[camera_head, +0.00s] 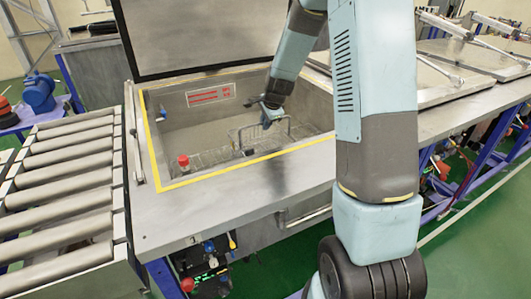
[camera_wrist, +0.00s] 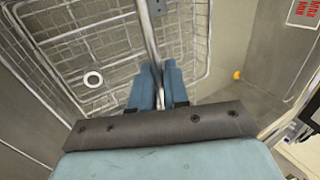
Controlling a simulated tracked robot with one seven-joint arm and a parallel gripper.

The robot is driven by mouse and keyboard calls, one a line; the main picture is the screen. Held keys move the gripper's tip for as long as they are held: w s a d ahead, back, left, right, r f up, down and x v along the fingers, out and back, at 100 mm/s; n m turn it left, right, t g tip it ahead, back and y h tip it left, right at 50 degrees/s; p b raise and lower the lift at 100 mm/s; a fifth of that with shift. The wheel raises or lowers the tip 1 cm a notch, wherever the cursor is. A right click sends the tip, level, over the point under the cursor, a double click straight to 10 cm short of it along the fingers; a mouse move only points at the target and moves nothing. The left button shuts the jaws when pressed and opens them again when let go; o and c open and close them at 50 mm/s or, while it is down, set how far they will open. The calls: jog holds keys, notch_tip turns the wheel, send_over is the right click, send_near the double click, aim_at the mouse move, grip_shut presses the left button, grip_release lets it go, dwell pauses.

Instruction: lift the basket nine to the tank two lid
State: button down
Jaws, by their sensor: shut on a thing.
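A wire basket (camera_head: 215,157) sits down inside an open steel tank with a yellow-edged rim (camera_head: 230,174). The tank lid (camera_head: 200,35) stands raised behind the opening. My gripper (camera_head: 268,120) reaches into the tank from above at the basket's handle (camera_head: 289,128). In the wrist view the blue fingers (camera_wrist: 158,84) are shut on the handle bar (camera_wrist: 151,35), with the basket's wire mesh (camera_wrist: 85,45) below and to the left.
A roller conveyor (camera_head: 65,185) adjoins the tank on the left. More closed steel lids (camera_head: 440,75) lie to the right, behind my arm. A red knob (camera_head: 183,160) stands inside the tank near its left wall. A red-lettered label (camera_head: 208,95) is on the back wall.

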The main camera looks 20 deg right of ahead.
jog(key=shift+w+r, duration=0.1)
jog(key=shift+r, duration=1.4)
notch_tip(320, 180, up, 22)
dwell(1.9)
dwell(3.7)
